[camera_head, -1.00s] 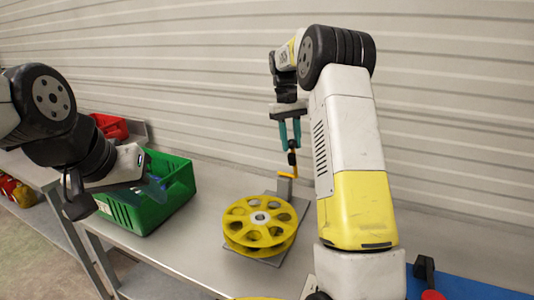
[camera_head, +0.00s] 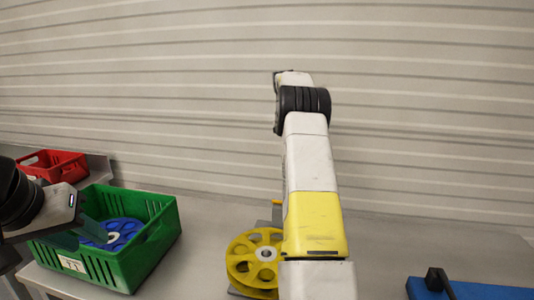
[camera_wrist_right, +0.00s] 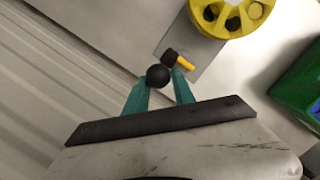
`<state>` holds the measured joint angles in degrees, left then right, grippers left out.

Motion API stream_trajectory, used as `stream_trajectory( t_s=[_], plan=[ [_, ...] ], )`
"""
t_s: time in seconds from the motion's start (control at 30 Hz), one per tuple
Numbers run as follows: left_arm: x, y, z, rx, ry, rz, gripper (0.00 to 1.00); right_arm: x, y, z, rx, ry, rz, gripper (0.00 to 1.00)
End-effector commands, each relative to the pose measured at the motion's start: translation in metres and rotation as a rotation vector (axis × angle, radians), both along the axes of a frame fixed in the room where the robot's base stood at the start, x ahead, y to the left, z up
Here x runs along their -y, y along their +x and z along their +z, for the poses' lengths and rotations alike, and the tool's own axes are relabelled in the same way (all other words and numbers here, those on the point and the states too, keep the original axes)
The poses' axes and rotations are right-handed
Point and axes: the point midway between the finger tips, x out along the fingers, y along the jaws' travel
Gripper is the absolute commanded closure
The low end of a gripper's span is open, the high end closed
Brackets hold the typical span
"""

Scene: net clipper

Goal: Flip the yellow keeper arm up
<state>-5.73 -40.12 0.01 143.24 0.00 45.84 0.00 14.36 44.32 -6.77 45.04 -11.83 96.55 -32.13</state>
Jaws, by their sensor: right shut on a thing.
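The yellow keeper arm (camera_wrist_right: 185,63) shows in the right wrist view as a short yellow bar beside a black knob, on the grey plate by the yellow spool (camera_wrist_right: 229,15). In the head view only a small orange-yellow bit (camera_head: 277,202) shows behind the spool (camera_head: 255,262). My right gripper (camera_wrist_right: 160,80) has its teal fingers on a round black ball knob (camera_wrist_right: 157,75). In the head view my right arm hides that gripper and part of the spool. My left gripper (camera_head: 84,224) is over the green crate, its teal fingers apart and empty.
The green crate (camera_head: 142,262) at the left holds a blue spool (camera_head: 116,234). A red crate (camera_head: 58,163) stands behind it. A blue block with a black handle (camera_head: 470,290) is at the lower right.

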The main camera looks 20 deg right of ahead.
Motion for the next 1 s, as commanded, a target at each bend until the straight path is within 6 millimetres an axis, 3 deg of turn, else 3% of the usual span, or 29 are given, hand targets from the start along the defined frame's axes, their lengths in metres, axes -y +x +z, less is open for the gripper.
stream_trajectory(
  t_s=[0.03, 0.2, 0.47, 0.8, 1.0],
  plan=[
    [0.000, 0.000, 0.000, 0.000, 0.000, 0.000, 0.64, 0.015, 0.003, 0.000, 0.020, -0.028, -0.009, 1.00],
    [0.000, 0.000, 0.000, 0.000, 0.000, 0.000, 0.64, 0.020, 0.002, 0.000, 0.020, -0.030, -0.012, 1.00],
    [0.000, 0.000, 0.000, 0.000, 0.000, 0.000, 0.64, 0.016, 0.002, 0.000, 0.015, -0.024, -0.008, 0.50],
    [0.000, 0.000, 0.000, 0.000, 0.000, 0.000, 0.64, 0.013, 0.002, 0.001, 0.016, -0.019, -0.005, 0.50],
    [0.000, 0.000, 0.000, 0.000, 0.000, 0.000, 0.64, 0.014, 0.003, 0.016, 0.017, -0.021, -0.006, 0.50]
  ],
)
